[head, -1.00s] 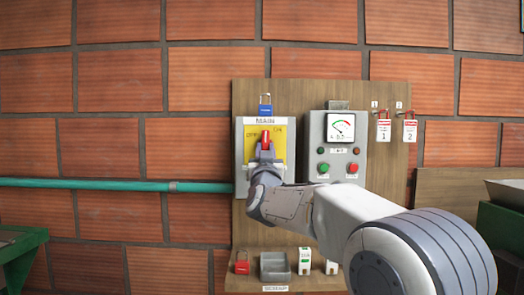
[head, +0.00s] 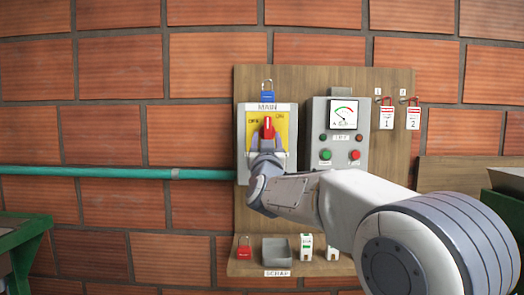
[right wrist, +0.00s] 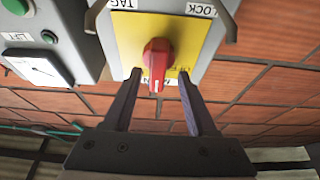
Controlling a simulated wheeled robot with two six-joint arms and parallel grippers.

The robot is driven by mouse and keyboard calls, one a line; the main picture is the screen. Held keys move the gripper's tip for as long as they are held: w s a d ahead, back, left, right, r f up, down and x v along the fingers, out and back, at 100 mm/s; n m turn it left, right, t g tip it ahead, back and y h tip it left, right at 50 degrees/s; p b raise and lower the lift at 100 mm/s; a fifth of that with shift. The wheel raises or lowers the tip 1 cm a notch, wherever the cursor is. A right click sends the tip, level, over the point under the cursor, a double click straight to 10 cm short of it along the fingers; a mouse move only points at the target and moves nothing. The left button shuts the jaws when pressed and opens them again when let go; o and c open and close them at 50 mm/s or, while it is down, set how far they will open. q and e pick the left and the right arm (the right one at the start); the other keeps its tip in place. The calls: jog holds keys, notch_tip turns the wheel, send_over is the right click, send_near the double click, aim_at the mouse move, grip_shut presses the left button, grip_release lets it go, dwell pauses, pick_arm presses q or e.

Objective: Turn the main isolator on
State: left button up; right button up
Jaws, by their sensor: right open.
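The main isolator is a grey box (head: 243,150) with a yellow plate (head: 285,122) and a red handle (head: 268,128), below a "MAIN" label. In the right wrist view the red handle (right wrist: 158,62) shows between the tips of the open right gripper (right wrist: 159,77), with a gap on each side; contact is not visible. My left gripper is not in view.
A blue padlock (head: 267,95) is above the isolator. A grey lift control box (head: 340,140) with a meter and buttons stands close on the right. A ledge below holds a red padlock (head: 244,252) and a grey scrap tray (head: 276,250).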

jog(key=b+v, duration=0.2)
jog(key=v, duration=0.6)
jog(key=shift+s+a+f, duration=0.15)
jog(key=shift+s, duration=0.2)
jog(key=s+d+f+n+g+y, duration=0.1)
jog(key=d+f+g, duration=0.2)
jog(key=f, duration=0.6)
jog(key=s+d+f+n+g, duration=0.1)
jog(key=s+d+f+g, duration=0.2)
jog(key=f, duration=0.7)
jog(key=d+f+g+y, duration=0.1)
jog(key=d+f+g, duration=0.25)
jog(key=f, duration=0.55)
jog(key=s+d+f+m+g+h, duration=0.1)
jog(key=s+d+f+g, duration=0.35)
jog(key=s+f, duration=0.45)
jog(key=s+d+f+m+g+h, duration=0.1)
jog(key=s+d+f+g, duration=0.35)
jog(key=s+f, duration=0.5)
jog(key=s+a+r+n+g+p, duration=0.2)
jog(key=s+a+r+n+p, duration=0.1)
jog(key=s+a+r+p, duration=0.3)
jog(key=s+a+r+n+g+y+p, duration=0.1)
jog(key=s+a+r+n+p, duration=0.3)
jog(key=s+r, duration=0.6)
jog(key=a+r+g+p, duration=0.1)
jog(key=a+r+p, duration=0.1)
jog(key=a+r, duration=0.1)
jog(key=shift+a+n, duration=0.3)
